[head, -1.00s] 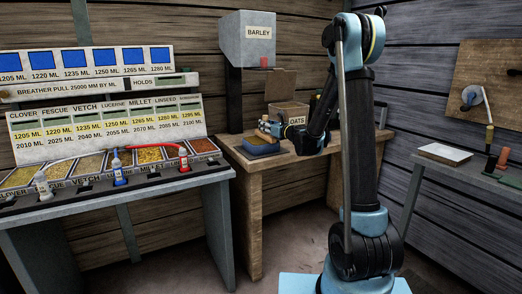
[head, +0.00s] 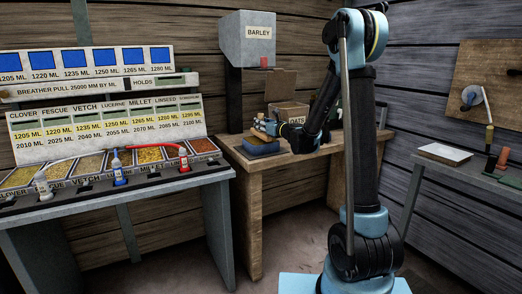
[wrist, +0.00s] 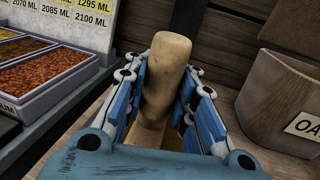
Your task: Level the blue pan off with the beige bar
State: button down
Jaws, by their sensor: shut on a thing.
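The blue pan (head: 262,149) sits on the wooden bench (head: 284,160), near its left end. Its contents cannot be made out from here. My gripper (head: 264,126) is just above the pan in the head view. In the wrist view my gripper (wrist: 165,100) has its two blue fingers shut on a beige bar (wrist: 166,75), which stands up between them with a rounded end. The bar's lower part is hidden behind the fingers and palm. I cannot tell whether the bar touches the pan.
The oats box (head: 291,112) stands close behind my gripper and shows at right in the wrist view (wrist: 290,110). A barley hopper (head: 247,40) is above the bench. Seed trays (head: 150,155) lie left. A white tray (head: 445,153) is on the right table.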

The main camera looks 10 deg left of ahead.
jog(key=shift+r, duration=2.3)
